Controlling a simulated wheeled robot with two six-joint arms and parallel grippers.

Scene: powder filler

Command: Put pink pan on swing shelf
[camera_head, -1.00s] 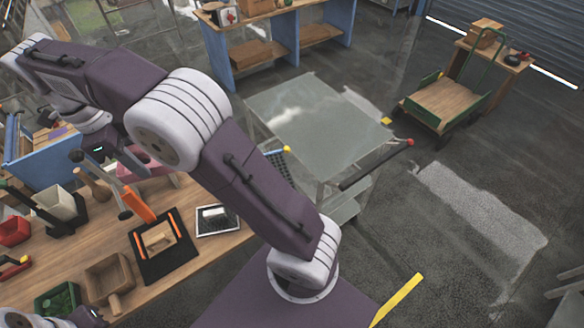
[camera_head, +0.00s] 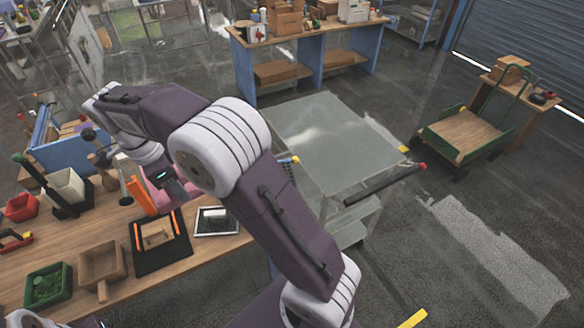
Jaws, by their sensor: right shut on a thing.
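The pink pan (camera_head: 157,197) shows in part in the head view, above the left workbench beside the orange upright piece. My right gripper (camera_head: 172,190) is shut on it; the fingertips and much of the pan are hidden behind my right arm. I cannot make out with certainty which thing is the swing shelf. My left gripper is not in view; only part of my left arm shows at the bottom left edge.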

